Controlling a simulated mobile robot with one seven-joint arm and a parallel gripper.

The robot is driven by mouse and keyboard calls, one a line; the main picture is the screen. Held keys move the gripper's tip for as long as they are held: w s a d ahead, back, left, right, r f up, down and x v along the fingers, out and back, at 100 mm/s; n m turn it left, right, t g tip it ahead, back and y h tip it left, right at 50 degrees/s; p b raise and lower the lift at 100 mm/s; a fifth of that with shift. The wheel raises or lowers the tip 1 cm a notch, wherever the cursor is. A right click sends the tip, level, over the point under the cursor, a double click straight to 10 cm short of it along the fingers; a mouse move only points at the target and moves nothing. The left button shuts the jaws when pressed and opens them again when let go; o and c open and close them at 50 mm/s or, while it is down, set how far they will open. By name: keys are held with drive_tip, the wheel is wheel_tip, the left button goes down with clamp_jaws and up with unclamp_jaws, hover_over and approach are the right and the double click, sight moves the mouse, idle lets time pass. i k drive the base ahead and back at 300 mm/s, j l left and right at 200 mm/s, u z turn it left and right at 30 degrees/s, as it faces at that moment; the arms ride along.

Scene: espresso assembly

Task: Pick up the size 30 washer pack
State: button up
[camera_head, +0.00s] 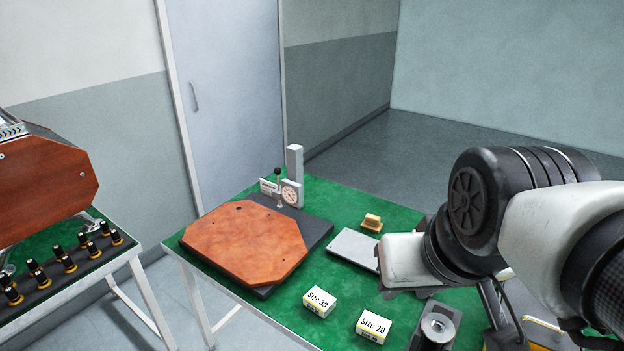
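The size 30 washer pack (319,303) is a small white box with a yellow lower edge and "Size 30" printed on it. It sits on the green table top near the front edge, in front of the wooden panel. A similar box, the size 20 pack (373,327), sits a little to its right and nearer to me. My arm reaches in from the right, and its white wrist link is above the table, right of both packs and apart from them. My gripper's fingers cannot be clearly made out, so their opening is unclear.
An orange-brown wooden panel (245,243) lies on a dark base to the left. A gauge stand (291,192) stands behind it. A grey plate (354,248), a small wooden block (372,222) and a metal fixture (437,328) are also on the table. Green surface is bare around the packs.

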sight(320, 302)
drive_tip(key=u, duration=0.3)
drive_tip(key=i+j, duration=0.2)
drive_tip(key=j, duration=0.15)
drive_tip(key=i+j, duration=0.2)
drive_tip(key=j, duration=0.15)
drive_tip(key=i+j, duration=0.45)
drive_tip(key=j, duration=0.2)
drive_tip(key=j+z, duration=0.1)
drive_tip(key=z, duration=0.4)
drive_tip(key=i+j+z, duration=0.1)
drive_tip(key=z, duration=0.4)
drive_tip(key=j+z, duration=0.1)
drive_tip(key=z, duration=0.4)
